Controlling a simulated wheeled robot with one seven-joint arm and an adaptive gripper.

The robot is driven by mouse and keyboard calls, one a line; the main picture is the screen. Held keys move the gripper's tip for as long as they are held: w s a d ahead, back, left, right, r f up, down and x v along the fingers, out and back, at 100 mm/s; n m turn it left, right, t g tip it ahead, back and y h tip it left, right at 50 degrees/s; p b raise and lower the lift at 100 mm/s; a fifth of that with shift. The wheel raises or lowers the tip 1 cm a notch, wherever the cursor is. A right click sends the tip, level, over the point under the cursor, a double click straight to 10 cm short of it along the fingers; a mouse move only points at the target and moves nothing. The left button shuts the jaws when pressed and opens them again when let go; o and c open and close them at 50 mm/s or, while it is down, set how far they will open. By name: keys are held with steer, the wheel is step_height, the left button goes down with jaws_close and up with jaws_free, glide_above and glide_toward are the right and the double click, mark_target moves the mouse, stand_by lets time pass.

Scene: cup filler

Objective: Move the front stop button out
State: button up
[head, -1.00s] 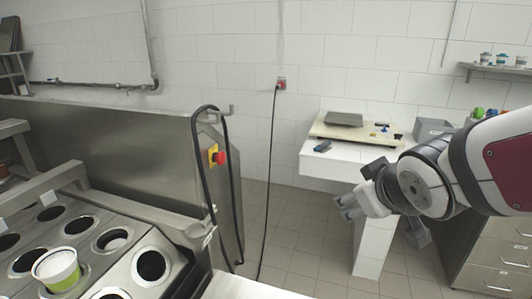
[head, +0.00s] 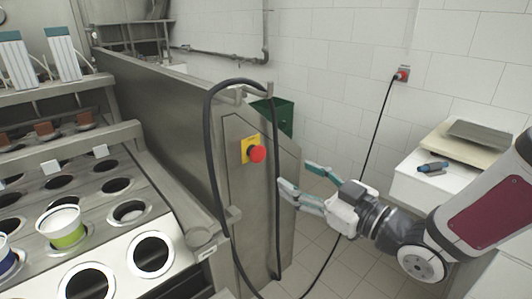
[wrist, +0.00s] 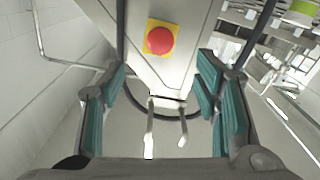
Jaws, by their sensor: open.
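The front stop button (head: 257,154) is a red mushroom knob on a yellow plate (head: 246,148), mounted on the steel end panel of the filling machine. In the wrist view the red button (wrist: 160,41) shows at the top middle, beyond my fingers. My gripper (head: 304,183) is to the right of the button and a little lower in the head view. Its teal-padded fingers are spread apart with nothing between them. It also shows in the wrist view (wrist: 163,105). The fingers are apart from the button.
A black hose (head: 211,150) loops down the end panel beside the button. A black cable (head: 372,150) runs from a wall socket to the floor. A white table (head: 428,190) stands at the right. Cups sit in the machine's holed plates at the left.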

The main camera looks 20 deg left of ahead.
mark_target(260, 156)
steer(key=x, duration=1.3)
steer(key=shift+w+a, duration=0.15)
steer(key=shift+a, duration=0.15)
steer(key=shift+c, duration=0.2)
